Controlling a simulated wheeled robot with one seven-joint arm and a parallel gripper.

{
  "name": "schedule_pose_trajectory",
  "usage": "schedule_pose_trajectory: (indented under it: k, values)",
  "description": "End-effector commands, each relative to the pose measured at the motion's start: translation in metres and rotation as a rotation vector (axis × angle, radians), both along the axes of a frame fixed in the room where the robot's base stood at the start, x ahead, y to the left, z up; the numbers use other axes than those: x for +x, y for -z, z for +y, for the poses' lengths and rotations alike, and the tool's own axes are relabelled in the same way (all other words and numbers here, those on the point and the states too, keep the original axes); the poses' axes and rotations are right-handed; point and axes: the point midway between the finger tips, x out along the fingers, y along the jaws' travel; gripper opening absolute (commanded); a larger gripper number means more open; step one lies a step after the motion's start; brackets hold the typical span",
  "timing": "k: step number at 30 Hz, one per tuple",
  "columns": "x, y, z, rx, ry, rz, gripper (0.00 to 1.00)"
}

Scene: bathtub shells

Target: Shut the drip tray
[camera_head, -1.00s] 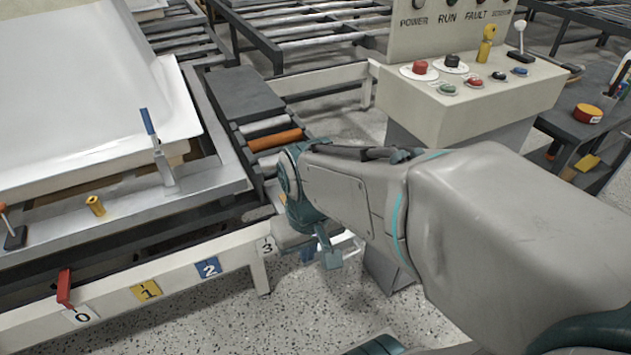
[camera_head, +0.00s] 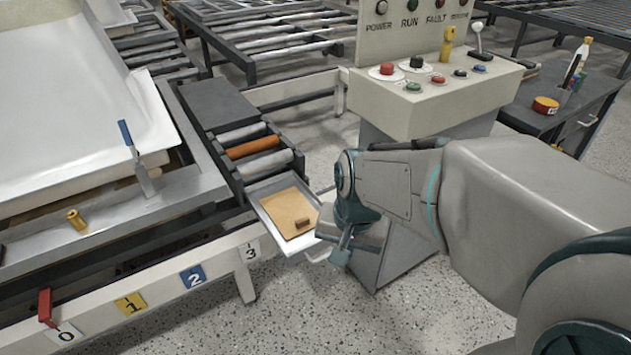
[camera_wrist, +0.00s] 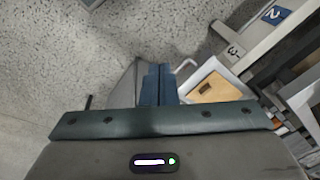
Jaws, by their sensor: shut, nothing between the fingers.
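The drip tray (camera_head: 267,196) is a shallow light metal tray that sticks out beneath the rollers at the end of the frame. A brown sheet (camera_head: 288,211) with a small dark brown block (camera_head: 302,223) lies in it. In the wrist view the tray (camera_wrist: 188,77) shows right of the fingers, with its pale handle at the near end. My gripper (camera_head: 342,250) is shut and empty, beside the tray's outer end near the handle. In the wrist view my gripper's fingers (camera_wrist: 158,85) are together. I cannot tell whether they touch the handle.
The control console (camera_head: 425,100) stands behind my arm. Rollers (camera_head: 250,147) lie above the tray. The white frame rail (camera_head: 150,290) with number plates runs to the left. A dark side table (camera_head: 560,115) is at the right. The speckled floor in front is clear.

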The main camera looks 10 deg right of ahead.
Motion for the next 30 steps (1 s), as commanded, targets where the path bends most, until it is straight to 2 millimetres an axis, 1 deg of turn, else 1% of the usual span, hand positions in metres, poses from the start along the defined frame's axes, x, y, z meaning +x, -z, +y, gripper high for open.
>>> schedule_pose_trajectory:
  k: [1, 3, 8, 12, 18, 21, 25, 27, 30]
  values:
    - [0.01, 0.006, -0.003, 0.026, 0.13, 0.006, 0.0]
    - [0.023, 0.012, -0.007, 0.064, 0.323, 0.009, 0.0]
    - [0.051, 0.028, -0.018, 0.152, 0.763, 0.02, 0.0]
    - [0.075, 0.045, -0.029, 0.225, 1.147, 0.036, 0.0]
    - [0.106, 0.071, -0.049, 0.327, 1.686, 0.059, 0.0]
    - [0.118, 0.083, -0.058, 0.37, 1.914, 0.07, 0.0]
    - [0.129, 0.095, -0.068, 0.412, 2.132, 0.078, 0.0]
    - [0.132, 0.099, -0.071, 0.427, 2.206, 0.081, 0.0]
    - [0.135, 0.103, -0.074, 0.44, 2.268, 0.083, 0.0]
